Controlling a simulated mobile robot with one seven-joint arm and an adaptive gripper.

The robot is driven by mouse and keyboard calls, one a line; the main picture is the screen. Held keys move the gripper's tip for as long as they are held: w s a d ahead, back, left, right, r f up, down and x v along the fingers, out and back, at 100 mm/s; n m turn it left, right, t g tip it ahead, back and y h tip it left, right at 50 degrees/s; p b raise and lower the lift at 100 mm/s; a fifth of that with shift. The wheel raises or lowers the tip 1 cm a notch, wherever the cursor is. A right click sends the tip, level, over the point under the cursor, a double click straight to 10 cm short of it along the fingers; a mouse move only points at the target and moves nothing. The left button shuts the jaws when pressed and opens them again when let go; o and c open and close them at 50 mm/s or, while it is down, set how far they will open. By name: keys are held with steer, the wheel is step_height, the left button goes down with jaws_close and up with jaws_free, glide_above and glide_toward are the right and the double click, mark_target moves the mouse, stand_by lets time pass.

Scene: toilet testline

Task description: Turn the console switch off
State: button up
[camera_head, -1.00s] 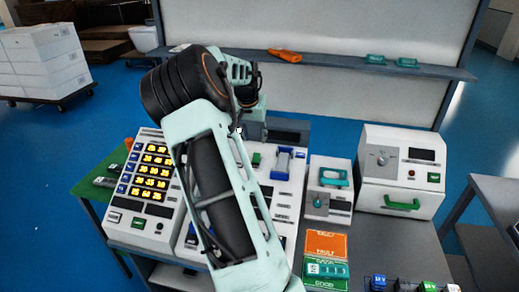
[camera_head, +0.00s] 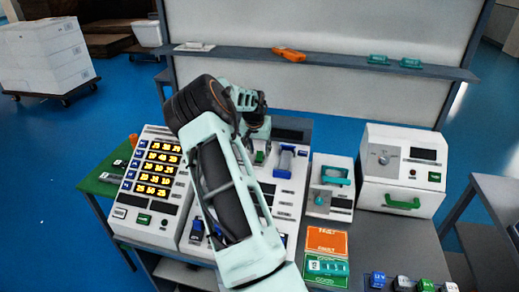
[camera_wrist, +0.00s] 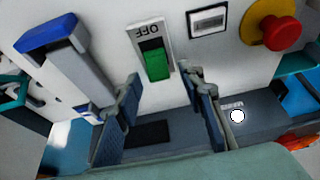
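The console switch is a green rocker (camera_wrist: 156,66) in a pale frame on the white console panel. The word OFF is printed at one end of its frame and appears upside down in the wrist view. In the head view the switch (camera_head: 259,157) is a small green patch just below my gripper (camera_head: 257,130). In the wrist view my gripper (camera_wrist: 160,76) is open and empty, its two fingers apart on either side of the switch's near end. I cannot tell whether a fingertip touches the panel.
A blue-handled lever (camera_wrist: 65,50) stands on one side of the switch. A red mushroom button (camera_wrist: 280,33) on a yellow base and a small display (camera_wrist: 208,20) are on the other. A white box with a dial (camera_head: 400,165) stands right of the console.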

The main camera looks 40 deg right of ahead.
steer(key=shift+c, duration=0.4)
jaws_close()
